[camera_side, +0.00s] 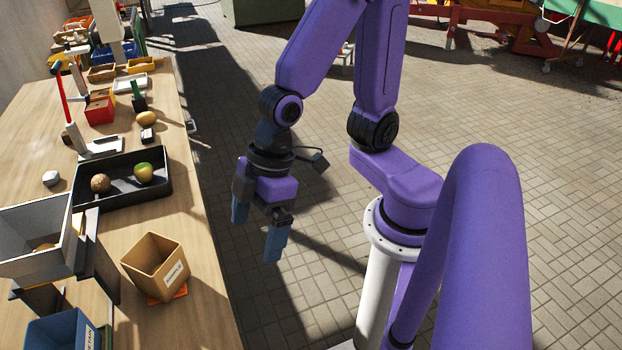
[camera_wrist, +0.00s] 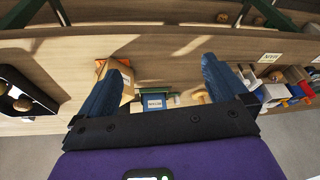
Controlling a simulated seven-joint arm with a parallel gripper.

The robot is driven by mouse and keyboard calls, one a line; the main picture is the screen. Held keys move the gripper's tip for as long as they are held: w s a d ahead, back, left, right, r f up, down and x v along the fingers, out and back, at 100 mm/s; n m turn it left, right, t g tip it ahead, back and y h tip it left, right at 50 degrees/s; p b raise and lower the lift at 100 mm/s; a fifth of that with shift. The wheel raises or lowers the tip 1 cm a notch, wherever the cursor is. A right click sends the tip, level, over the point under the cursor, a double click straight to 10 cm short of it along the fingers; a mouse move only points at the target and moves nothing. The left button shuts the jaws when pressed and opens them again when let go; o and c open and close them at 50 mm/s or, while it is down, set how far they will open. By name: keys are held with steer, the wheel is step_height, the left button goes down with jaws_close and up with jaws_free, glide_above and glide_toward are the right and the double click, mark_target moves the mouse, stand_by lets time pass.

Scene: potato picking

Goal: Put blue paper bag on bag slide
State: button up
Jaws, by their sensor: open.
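A blue open-topped container (camera_side: 52,335) with a white label, seemingly the blue paper bag, stands at the lower left, cut by the picture edge. It also shows in the wrist view (camera_wrist: 153,103), between the fingers. A tan open bag (camera_side: 157,264) with a white label stands to its right on the table. A flat orange piece (camera_side: 180,292) shows under the tan bag; I cannot tell if it is the bag slide. My gripper (camera_side: 256,240) is open and empty, its blue fingers pointing down beyond the table's right edge. The fingers also show in the wrist view (camera_wrist: 162,60).
A black tray (camera_side: 166,190) holds two potatoes, one partly green. A grey-white bin (camera_side: 35,240) on a dark stand is beside the blue container. A stand with a red post (camera_side: 62,95) and several small boxes are farther back. Floor around my gripper is clear.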

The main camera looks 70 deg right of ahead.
steer(key=s+d+r+h, duration=0.1)
steer(key=s+d, duration=0.2)
steer(key=d, duration=0.2)
steer(key=s+d+r+g+h, duration=0.1)
steer(key=s+d+r+h, duration=0.1)
steer(key=d, duration=0.4)
steer(key=shift+s+n, duration=0.4)
steer(key=shift+s, duration=0.1)
